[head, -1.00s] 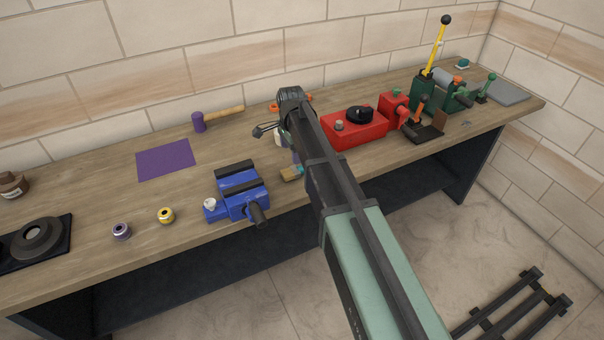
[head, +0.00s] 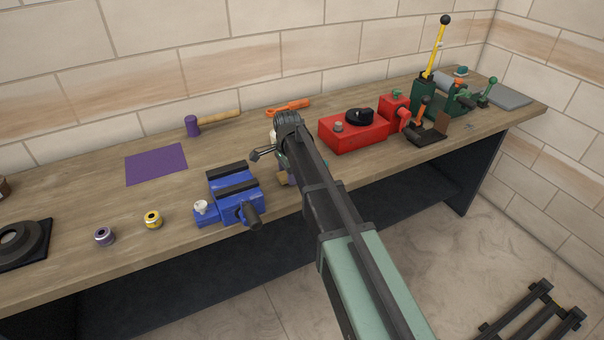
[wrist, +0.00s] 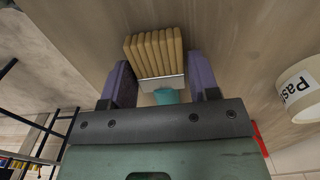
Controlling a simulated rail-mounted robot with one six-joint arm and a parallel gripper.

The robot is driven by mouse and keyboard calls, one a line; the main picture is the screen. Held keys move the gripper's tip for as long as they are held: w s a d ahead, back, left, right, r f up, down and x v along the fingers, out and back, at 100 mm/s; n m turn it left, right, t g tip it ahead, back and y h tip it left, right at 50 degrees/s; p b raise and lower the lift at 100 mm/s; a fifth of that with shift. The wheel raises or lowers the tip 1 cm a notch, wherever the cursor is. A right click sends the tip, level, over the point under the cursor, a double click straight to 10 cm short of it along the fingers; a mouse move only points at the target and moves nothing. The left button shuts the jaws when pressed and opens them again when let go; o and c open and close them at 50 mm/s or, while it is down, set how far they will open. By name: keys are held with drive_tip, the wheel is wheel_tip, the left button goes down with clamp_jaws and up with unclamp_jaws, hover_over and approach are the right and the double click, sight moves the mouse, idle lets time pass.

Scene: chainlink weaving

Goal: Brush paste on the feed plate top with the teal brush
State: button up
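The teal brush has tan bristles, a silver ferrule and a teal handle, and shows in the wrist view (wrist: 158,55). In the head view its bristles (head: 283,178) and a bit of teal show on the bench beside the blue vise, the rest hidden by my arm. My gripper (wrist: 160,68) has its two purple fingers on either side of the brush, with a gap visible to the handle. A cream pot (wrist: 298,90) lettered "Pas" stands at the right of the wrist view. I cannot tell which part is the feed plate.
A blue vise (head: 236,192) stands left of the brush. A red box (head: 353,132) and green lever tools (head: 424,100) are to the right. A purple mat (head: 156,163), mallet (head: 193,126) and orange tool (head: 288,108) lie behind. Small spools sit front left.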

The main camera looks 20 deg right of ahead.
drive_tip(key=c, duration=0.6)
drive_tip(key=shift+o, duration=0.2)
wheel_tip(320, 180, up, 20)
drive_tip(key=p, duration=2)
drive_tip(key=shift+o, duration=1.1)
drive_tip(key=shift+c, duration=1.1)
